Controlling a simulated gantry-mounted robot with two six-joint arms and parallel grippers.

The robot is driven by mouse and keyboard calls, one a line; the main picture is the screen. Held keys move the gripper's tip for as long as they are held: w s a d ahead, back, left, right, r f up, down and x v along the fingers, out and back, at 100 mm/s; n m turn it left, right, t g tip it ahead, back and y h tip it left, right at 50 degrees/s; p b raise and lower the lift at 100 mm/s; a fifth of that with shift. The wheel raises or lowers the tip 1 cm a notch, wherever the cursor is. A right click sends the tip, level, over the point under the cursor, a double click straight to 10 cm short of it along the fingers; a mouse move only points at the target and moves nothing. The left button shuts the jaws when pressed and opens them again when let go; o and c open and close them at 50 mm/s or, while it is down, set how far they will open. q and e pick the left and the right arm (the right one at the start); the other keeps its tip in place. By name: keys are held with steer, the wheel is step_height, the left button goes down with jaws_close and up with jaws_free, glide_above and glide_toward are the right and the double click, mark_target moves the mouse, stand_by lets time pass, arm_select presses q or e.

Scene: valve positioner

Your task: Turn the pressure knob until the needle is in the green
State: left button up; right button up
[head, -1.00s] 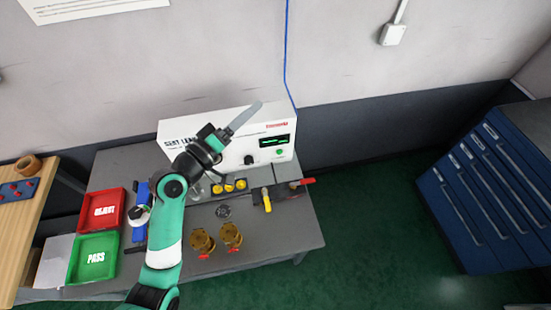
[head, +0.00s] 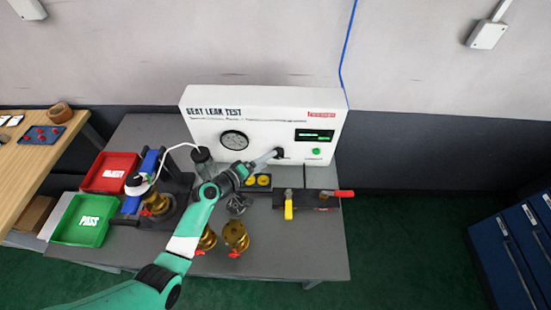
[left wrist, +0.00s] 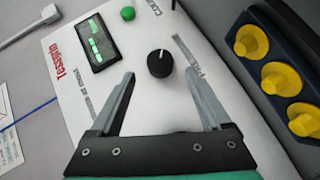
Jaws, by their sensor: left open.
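The white seat leak test box (head: 262,104) stands at the back of the grey table. Its round gauge (head: 234,140) is on the left of the front panel; I cannot read the needle or any green zone. The black pressure knob (left wrist: 160,64) has a white pointer mark; in the head view the knob (head: 280,152) is partly covered by my fingers. My left gripper (head: 274,155) is open and points at the panel by the knob. In the left wrist view its fingers (left wrist: 160,76) lie either side of the knob's line, with clear gaps. My right gripper is not in view.
The panel has a green-lit display (head: 315,136) and green button (head: 316,151). Brass valves (head: 236,236), yellow caps (left wrist: 283,78) and a yellow-handled valve (head: 289,206) are on the table. Red (head: 134,160) and green (head: 103,233) trays are left. The table's front right is clear.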

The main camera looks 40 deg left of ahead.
arm_select(q)
steer(key=b+x, duration=0.1)
steer(key=x, duration=0.4)
steer(key=shift+w+b, duration=0.1)
steer(key=shift+b, duration=0.25)
jaws_close()
